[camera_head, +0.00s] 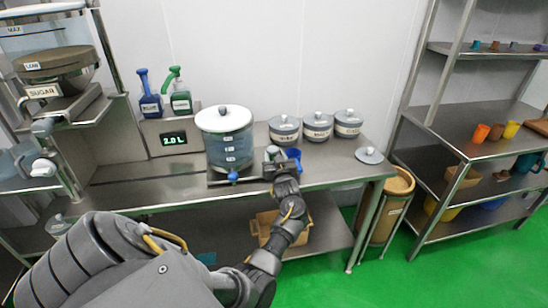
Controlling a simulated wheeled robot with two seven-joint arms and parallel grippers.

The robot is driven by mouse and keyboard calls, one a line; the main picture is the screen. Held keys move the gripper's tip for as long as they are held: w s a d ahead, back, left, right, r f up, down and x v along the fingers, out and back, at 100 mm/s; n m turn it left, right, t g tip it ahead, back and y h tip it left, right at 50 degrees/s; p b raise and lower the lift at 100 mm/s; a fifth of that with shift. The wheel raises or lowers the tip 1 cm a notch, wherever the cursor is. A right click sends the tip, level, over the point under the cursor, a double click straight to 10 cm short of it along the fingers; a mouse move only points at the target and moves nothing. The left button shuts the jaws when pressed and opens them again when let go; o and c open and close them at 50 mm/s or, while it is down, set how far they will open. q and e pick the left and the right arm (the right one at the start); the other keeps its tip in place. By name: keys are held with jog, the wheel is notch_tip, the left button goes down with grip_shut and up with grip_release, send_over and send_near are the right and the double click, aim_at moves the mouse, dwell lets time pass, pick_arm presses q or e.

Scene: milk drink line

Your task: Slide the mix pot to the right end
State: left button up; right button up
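The mix pot appears to be the large grey-blue vessel (229,150) with a white lid, marks on its front and a blue-knobbed tap at its base. It stands upright on the left-middle part of the steel table (330,176). My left arm reaches up across the table's front edge. My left gripper (278,160) is just right of the pot, beside a small blue item (294,154) that it partly hides. Its fingers are too small and hidden to tell whether they are open or hold anything. My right gripper is not in view.
Three grey lidded canisters (317,126) stand along the table's back, right of the pot. A loose lid (369,155) lies near the right end. The front right of the table is mostly clear. A bin (391,205) and a shelf rack (470,150) stand further right.

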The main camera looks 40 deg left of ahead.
pick_arm(q)
jog(key=shift+s, duration=0.15)
jog(key=shift+s+d+f, duration=0.1)
jog(key=shift+s+d, duration=0.2)
jog(key=shift+d, duration=0.1)
jog(key=b+v, duration=0.1)
jog(key=v, duration=0.8)
jog(key=shift+s+d, duration=0.15)
jog(key=shift+d, duration=0.15)
